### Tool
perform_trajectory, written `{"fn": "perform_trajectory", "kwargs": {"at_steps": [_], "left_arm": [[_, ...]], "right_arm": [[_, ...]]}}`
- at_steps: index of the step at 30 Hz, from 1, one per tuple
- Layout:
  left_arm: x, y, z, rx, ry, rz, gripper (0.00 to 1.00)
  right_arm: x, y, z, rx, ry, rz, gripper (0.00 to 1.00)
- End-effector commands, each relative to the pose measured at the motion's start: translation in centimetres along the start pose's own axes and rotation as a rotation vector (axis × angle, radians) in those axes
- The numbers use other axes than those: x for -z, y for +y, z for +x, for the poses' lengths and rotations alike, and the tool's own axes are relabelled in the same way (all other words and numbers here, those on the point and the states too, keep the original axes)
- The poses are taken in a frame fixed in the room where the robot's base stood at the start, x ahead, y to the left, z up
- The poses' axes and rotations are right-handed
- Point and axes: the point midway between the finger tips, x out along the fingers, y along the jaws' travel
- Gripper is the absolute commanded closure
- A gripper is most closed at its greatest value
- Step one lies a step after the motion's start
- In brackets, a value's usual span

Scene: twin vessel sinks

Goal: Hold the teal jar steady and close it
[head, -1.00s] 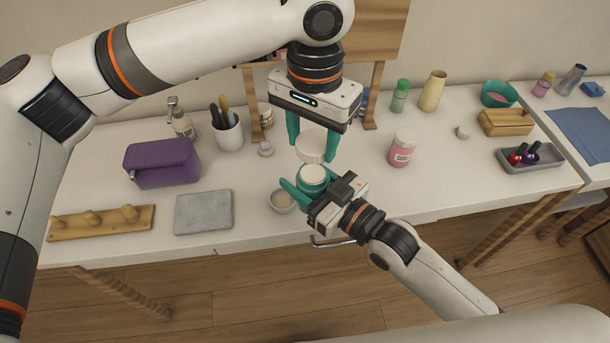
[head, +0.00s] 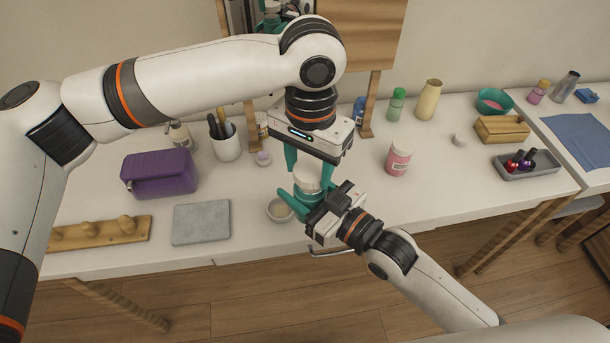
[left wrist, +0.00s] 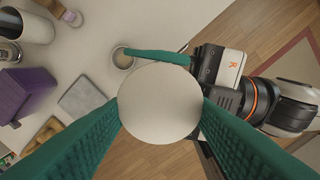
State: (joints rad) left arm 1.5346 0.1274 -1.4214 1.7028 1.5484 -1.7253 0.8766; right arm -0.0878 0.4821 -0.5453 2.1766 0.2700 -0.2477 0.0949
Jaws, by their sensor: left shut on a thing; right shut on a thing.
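The teal jar (head: 305,199) stands near the front edge of the white counter, mostly hidden between the fingers of my right gripper (head: 298,205). My right gripper is shut on it from the front right. A white lid (head: 307,178) is held by my left gripper (head: 307,176), whose teal fingers come down from above. The lid is at the top of the jar; whether it is seated there I cannot tell. In the left wrist view the lid (left wrist: 160,103) shows as a pale disc between both fingers and hides the jar below it.
A small round dish (head: 279,210) is just left of the jar. A grey slab (head: 201,222) and a purple case (head: 160,173) lie further left. The counter's front right is clear.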

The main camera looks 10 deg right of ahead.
Motion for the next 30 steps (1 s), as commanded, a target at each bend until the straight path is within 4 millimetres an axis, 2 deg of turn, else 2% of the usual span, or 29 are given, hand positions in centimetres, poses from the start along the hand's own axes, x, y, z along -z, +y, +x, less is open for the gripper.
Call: {"fn": "perform_trajectory", "kwargs": {"at_steps": [10,20,30], "left_arm": [[0.0,0.0,0.1,0.000,0.000,0.000,0.71],[0.0,0.0,1.8,0.001,0.000,-0.001,0.71],[0.0,0.0,1.8,0.000,0.000,-0.001,0.71]], "right_arm": [[-0.1,0.0,0.0,0.000,-0.002,0.000,0.88],[-0.1,0.0,0.0,0.000,-0.002,0.000,0.88],[-0.1,0.0,0.0,0.000,-0.002,0.000,0.88]]}}
